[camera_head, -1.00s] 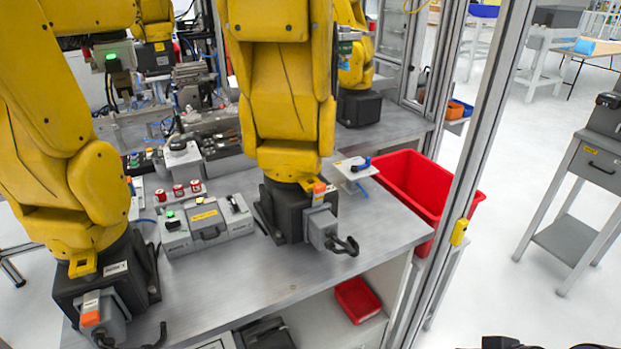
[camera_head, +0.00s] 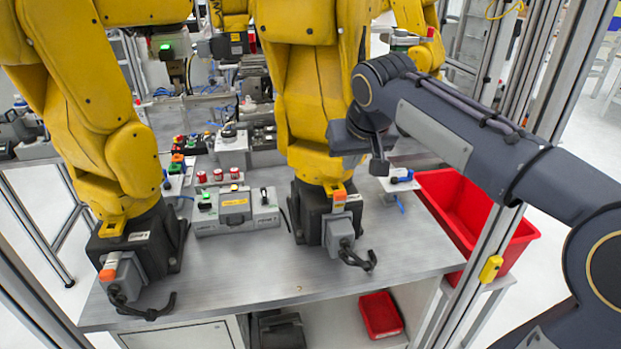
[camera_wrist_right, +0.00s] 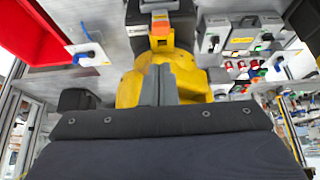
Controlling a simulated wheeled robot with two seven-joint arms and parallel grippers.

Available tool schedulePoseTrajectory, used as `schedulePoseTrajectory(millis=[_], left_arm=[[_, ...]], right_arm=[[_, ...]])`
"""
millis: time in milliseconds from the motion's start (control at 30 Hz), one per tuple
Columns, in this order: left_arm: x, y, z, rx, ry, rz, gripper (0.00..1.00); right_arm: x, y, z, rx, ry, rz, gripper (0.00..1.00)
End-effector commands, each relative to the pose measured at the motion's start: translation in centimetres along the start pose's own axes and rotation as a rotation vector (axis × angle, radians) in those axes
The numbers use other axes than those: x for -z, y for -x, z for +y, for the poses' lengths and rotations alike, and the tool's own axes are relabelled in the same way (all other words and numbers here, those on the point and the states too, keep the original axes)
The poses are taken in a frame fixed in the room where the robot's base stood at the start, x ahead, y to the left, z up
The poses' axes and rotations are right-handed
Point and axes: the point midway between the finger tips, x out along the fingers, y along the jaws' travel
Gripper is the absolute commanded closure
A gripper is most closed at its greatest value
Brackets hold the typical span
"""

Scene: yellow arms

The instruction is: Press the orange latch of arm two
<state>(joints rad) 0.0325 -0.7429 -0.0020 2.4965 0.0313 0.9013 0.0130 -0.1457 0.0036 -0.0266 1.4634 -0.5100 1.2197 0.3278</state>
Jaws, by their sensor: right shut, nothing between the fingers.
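Two yellow arms stand on the grey bench, each on a black base with an orange latch. The right-hand yellow arm (camera_head: 318,120) has its orange latch (camera_head: 339,195) on top of a grey connector (camera_head: 340,232); that latch also shows in the wrist view (camera_wrist_right: 160,28), ahead of my fingers. The left-hand yellow arm has another orange latch (camera_head: 107,274). The base labels are too small to read. My right gripper (camera_head: 379,168) is shut and empty, above and to the right of the right-hand latch, apart from it. It shows in the wrist view too (camera_wrist_right: 158,68).
A grey control box (camera_head: 236,212) with buttons sits between the two bases. A red bin (camera_head: 468,205) is at the bench's right, beside a metal frame post (camera_head: 480,262). A small white stand (camera_head: 398,180) with a blue-handled switch is near my gripper. The bench front is clear.

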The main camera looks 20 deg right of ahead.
Motion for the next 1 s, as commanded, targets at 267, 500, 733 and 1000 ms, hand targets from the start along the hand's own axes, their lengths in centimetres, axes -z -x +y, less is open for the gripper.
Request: schedulePoseTrajectory(millis=[267, 500, 733, 1000], left_arm=[[0.0, 0.0, 0.0, 0.0, 0.0, 0.0, 1.0], [0.0, 0.0, 0.0, 0.0, 0.0, 0.0, 1.0], [0.0, 0.0, 0.0, 0.0, 0.0, 0.0, 1.0], [0.0, 0.1, 0.0, 0.0, 0.0, 0.0, 1.0]], right_arm=[[0.2, 0.0, 0.0, -0.003, -0.002, 0.002, 1.0], [0.1, -1.2, 0.0, -0.004, -0.001, -0.002, 1.0], [0.1, -5.3, 0.1, -0.004, -0.001, -0.004, 1.0], [0.1, -9.2, 0.1, -0.003, -0.001, -0.001, 1.0]])
